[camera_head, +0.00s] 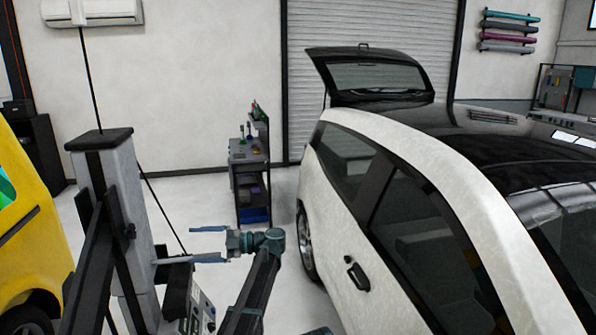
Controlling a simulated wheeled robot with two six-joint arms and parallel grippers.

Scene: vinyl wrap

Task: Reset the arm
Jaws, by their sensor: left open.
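My left gripper (193,245) is in the lower middle of the head view, at the end of my dark and teal arm. Its two blue-grey fingers point left and stand apart, one above the other, with nothing between them. It is in the air, left of the white car (352,225) and in front of the grey post (127,190). A gap shows between the gripper and the car's side in the picture. My right gripper is not in view.
The white car fills the right side, its tailgate (375,75) raised. A yellow vehicle (35,235) stands at the left edge. A tool cart (248,165) stands at the back wall. Coloured rolls (508,32) hang at the upper right. Floor between post and car is clear.

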